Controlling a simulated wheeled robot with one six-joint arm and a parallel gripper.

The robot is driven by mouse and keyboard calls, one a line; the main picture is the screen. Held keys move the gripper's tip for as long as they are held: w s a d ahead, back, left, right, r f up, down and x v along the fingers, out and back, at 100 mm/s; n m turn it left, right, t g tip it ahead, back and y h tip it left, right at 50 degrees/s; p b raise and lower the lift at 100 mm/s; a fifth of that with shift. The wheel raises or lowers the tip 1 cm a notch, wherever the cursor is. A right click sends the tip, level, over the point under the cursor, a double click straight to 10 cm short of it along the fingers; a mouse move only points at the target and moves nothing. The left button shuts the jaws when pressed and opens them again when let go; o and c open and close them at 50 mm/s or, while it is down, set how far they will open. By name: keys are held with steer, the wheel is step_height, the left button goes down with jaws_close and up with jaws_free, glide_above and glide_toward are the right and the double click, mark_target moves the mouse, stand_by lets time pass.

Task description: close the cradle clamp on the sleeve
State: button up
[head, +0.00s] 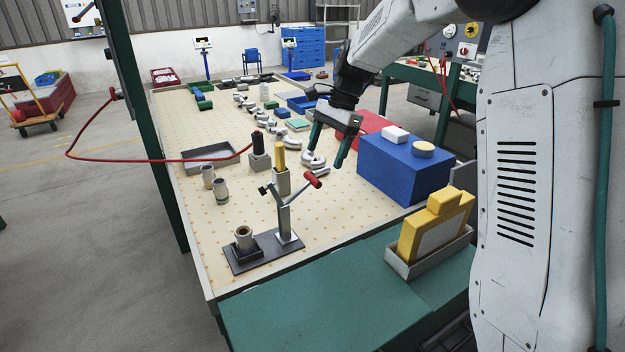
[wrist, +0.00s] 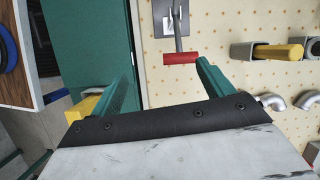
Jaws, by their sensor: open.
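The cradle clamp (head: 284,222) stands on a dark base plate (head: 267,254). Its red handle (head: 313,180) is up to the right; its black-tipped arm (head: 264,190) is raised to the left, apart from the sleeve. The sleeve (head: 244,237) sits upright in the cradle (head: 245,253) at the plate's left end. My gripper (head: 327,156) is open and empty, above and beyond the handle in the head view. In the wrist view, the red handle (wrist: 180,57) appears between the fingers, nearer the right finger; contact is not visible. The sleeve is not visible in the wrist view.
A yellow-handled tool in a grey holder (head: 281,182) and a black-handled one (head: 259,160) stand behind the clamp. Two loose sleeves (head: 220,190) are at left. A blue box (head: 405,168) and a yellow-block tray (head: 432,253) are at right. A red hose (head: 150,160) crosses the left edge.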

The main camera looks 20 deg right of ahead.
mark_target(313, 176)
steer(key=shift+m+y, duration=0.3)
steer(key=shift+m, duration=0.6)
steer(key=w+f, duration=0.1)
steer(key=f, duration=0.2)
steer(key=w+a+f, duration=0.1)
steer(key=f, duration=0.3)
steer(key=w+a+f, duration=0.1)
steer(key=f, duration=0.2)
steer(key=shift+w+a+f, duration=0.1)
steer(key=shift+a+f, duration=0.05)
steer(key=shift+a, duration=0.1)
